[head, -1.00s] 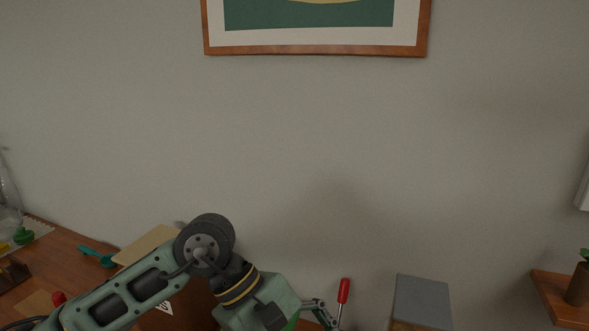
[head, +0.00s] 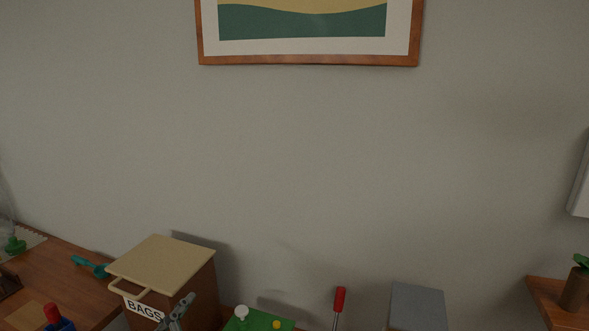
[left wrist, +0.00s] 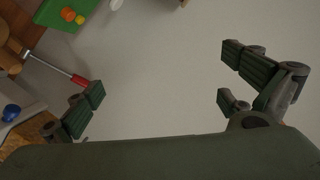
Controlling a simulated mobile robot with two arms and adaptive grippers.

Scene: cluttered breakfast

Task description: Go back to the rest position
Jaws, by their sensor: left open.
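My left gripper (left wrist: 165,95) is open in the left wrist view, its two dark green fingers wide apart with only a plain grey surface between them. In the head view a grey part of this gripper (head: 178,314) shows at the bottom edge, in front of the box labelled BAGS (head: 143,309). Most of the arm is below that picture. I cannot tell whether the gripper touches the box. My right gripper is in neither view.
A green board with knobs (head: 258,321), a red-handled tool (head: 339,300) and a grey box (head: 418,305) stand along the wall. A teal object (head: 90,266) lies on the wooden table (head: 62,272) at left. A wooden shelf (head: 545,295) is at right.

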